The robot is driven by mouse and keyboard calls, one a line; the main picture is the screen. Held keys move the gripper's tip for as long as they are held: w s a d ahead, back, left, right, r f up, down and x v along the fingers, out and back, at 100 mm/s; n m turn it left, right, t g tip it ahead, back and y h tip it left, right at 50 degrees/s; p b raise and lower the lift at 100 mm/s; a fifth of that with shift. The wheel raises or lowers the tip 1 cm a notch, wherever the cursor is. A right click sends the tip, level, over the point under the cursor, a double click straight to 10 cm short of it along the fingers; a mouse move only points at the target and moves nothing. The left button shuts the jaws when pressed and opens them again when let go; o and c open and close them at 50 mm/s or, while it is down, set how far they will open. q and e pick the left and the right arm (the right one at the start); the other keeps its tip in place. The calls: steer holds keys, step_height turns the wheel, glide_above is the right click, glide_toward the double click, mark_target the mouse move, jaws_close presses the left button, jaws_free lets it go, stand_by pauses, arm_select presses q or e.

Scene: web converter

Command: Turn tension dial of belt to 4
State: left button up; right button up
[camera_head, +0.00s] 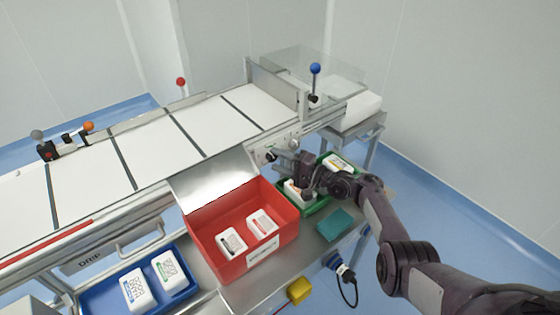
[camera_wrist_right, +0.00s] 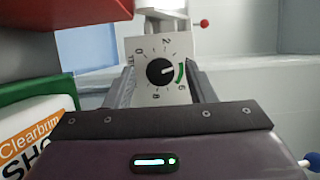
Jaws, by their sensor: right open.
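The tension dial (camera_wrist_right: 160,71) is a round black knob on a pale plate with printed numbers and a green arc, seen in the right wrist view. Its white pointer line points right, towards the green arc. My right gripper (camera_wrist_right: 160,66) is open, with one finger on each side of the dial; I see a gap between the fingers and the knob. In the head view the right gripper (camera_head: 282,162) is at the front side of the belt conveyor (camera_head: 207,125), beside a small panel; the dial is too small to read there. My left gripper is not in view.
A red bin (camera_head: 206,230) with white packs stands left of my right arm. A green tray (camera_head: 318,208) with packs lies under the gripper. A blue tray (camera_head: 193,287) and a teal block (camera_head: 334,224) are nearby. A blue-topped lever (camera_head: 315,69) stands on the conveyor's far end.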

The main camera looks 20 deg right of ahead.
steer(key=p+v, duration=0.1)
steer(key=v, duration=0.6)
steer(key=shift+s+d, duration=0.2)
steer(key=shift+d, duration=0.05)
